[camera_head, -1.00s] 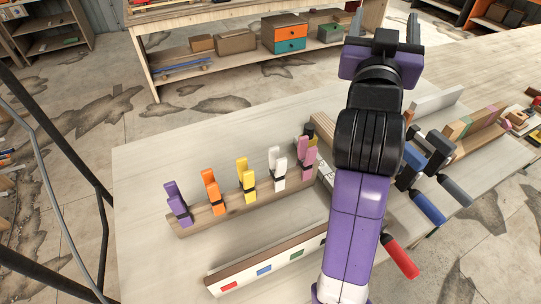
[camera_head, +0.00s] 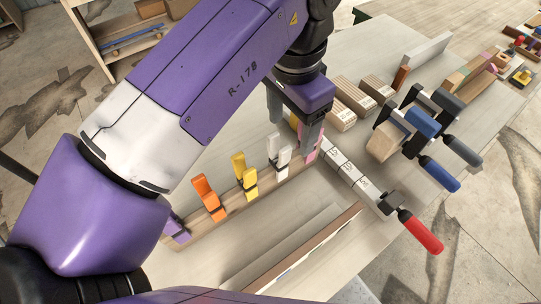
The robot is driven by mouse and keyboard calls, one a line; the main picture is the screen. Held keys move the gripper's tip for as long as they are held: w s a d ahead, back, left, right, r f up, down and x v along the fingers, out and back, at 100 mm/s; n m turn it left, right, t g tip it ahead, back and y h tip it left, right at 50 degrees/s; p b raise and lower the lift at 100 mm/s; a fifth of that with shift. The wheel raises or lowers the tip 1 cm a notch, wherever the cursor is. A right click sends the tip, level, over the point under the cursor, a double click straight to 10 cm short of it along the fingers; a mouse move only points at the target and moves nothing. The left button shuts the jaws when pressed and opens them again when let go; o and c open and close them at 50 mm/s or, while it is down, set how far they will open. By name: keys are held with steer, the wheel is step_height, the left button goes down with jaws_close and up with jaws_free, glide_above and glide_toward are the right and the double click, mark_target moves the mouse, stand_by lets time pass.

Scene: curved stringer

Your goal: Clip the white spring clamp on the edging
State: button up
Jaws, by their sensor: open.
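The white spring clamp (camera_head: 279,154) stands upright on a wooden rail, between the yellow clamp (camera_head: 245,176) and the pink clamp (camera_head: 311,146). My gripper (camera_head: 291,136) is open and points down at the white clamp's upper end, with one finger behind it and the other to its right, partly over the pink clamp. I cannot tell whether a finger touches either clamp. A long brown-and-white strip (camera_head: 312,247), which looks like the edging, lies in front of the rail. My arm hides its near end.
An orange clamp (camera_head: 209,198) and a purple clamp (camera_head: 175,231) stand farther left on the rail. A red-handled bar clamp (camera_head: 421,232) lies right of the strip. Blue and dark-handled clamps (camera_head: 440,174) and wood blocks (camera_head: 352,95) fill the right side.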

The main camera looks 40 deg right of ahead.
mark_target(280, 158)
steer(key=shift+a+f+y, duration=0.3)
steer(key=shift+a+f, duration=0.25)
steer(key=shift+a, duration=0.2)
steer(key=f, duration=0.7)
steer(key=shift+a+f+p, duration=0.1)
steer(key=shift+a+p, duration=0.2)
steer(key=shift+p, duration=0.1)
steer(key=shift+c, duration=0.4)
jaws_close()
